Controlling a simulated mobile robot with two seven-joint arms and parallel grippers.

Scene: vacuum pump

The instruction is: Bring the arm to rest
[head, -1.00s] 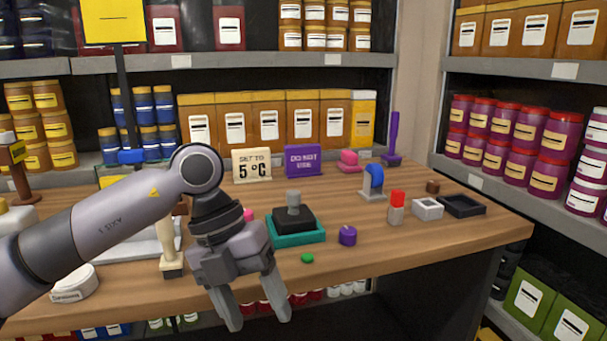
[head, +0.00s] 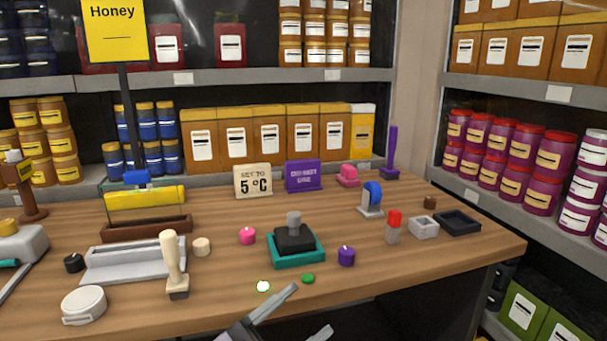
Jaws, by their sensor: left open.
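My left gripper (head: 310,308) shows only in part at the bottom edge of the head view. Its two grey fingers are spread apart with nothing between them, in front of the table's front edge. The rest of my left arm is below the picture. A black block with a grey knob (head: 294,238) stands on a teal base (head: 297,258) on the table, beyond the gripper. A white disc (head: 263,286) and a green disc (head: 308,278) lie near the front edge, close to the upper finger. My right gripper is out of view.
The wooden table (head: 370,265) also holds a purple knob (head: 346,256), a stamp with a pale handle (head: 173,264), a round white tin (head: 84,305) and a red-topped block (head: 393,227). Shelves with jars stand behind and at the right.

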